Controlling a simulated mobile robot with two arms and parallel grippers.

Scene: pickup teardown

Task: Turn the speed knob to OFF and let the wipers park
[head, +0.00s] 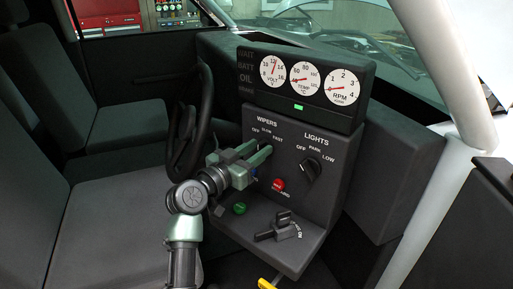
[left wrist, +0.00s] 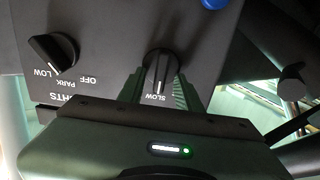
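The dark speed knob (left wrist: 161,68) shows in the left wrist view, its white line pointing at the SLOW label. In the head view it sits under the WIPERS lettering with OFF, SLOW and FAST marks, mostly hidden by my left gripper (head: 262,160). In the left wrist view the green ridged fingers of my left gripper (left wrist: 161,88) lie on both sides of the knob, with no clear gap. It looks shut on the knob. The wipers beyond the windshield (head: 375,28) cannot be made out clearly. My right gripper is not in view.
The LIGHTS knob (head: 311,169) is right of the wiper knob, with a red button (head: 278,184) between and below. A green knob (head: 239,208) and a lever (head: 280,228) are on the lower ledge. The steering wheel (head: 200,120) is close on the left. Gauges (head: 304,76) sit above.

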